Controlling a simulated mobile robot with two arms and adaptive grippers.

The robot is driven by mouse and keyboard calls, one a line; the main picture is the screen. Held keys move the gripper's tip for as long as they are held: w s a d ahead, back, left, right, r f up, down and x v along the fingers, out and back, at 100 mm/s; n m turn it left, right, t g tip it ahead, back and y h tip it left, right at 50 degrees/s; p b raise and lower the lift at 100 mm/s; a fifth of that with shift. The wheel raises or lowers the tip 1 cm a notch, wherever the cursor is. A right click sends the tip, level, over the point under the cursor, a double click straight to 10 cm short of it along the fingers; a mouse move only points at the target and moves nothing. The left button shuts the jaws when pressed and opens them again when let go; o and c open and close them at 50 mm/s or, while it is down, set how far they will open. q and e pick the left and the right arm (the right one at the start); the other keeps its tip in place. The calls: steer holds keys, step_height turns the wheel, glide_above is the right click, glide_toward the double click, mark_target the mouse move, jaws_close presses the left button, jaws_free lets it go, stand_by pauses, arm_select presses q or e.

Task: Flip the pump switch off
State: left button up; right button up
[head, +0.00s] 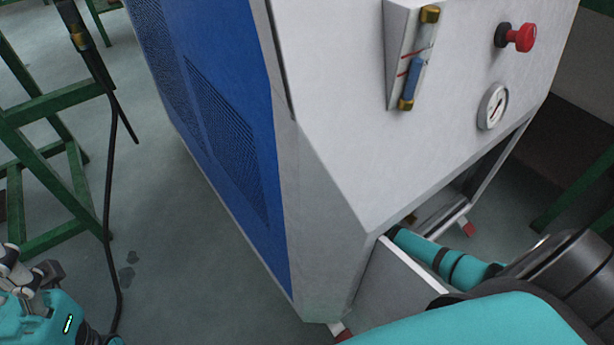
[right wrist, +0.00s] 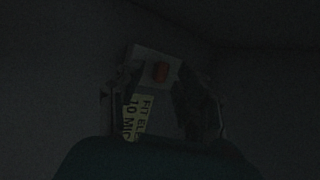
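The pump switch (right wrist: 160,72) shows in the dark right wrist view as a dull red-orange block on a pale plate (right wrist: 146,60). My right gripper (right wrist: 158,100) has its two fingers apart, one on each side below the switch, with nothing seen between them but the plate and a label. Whether a finger touches the switch cannot be told. In the head view my right arm reaches into the opening low in the white and blue machine (head: 340,140), and the gripper is hidden inside. My left gripper (head: 28,272) is at the lower left, away from the machine; its finger state is unclear.
A yellowish label (right wrist: 138,118) with black print lies below the switch. The machine's front carries a red knob (head: 520,38), a gauge (head: 492,107) and a sight tube (head: 413,80). A hanging door or flap (head: 395,285) is beside my right arm. Green stands (head: 45,170) and a black cable (head: 108,200) are at left.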

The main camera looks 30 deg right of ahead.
steer(key=v, duration=1)
steer(key=shift+s+f, duration=0.1)
steer(key=shift+s, duration=0.1)
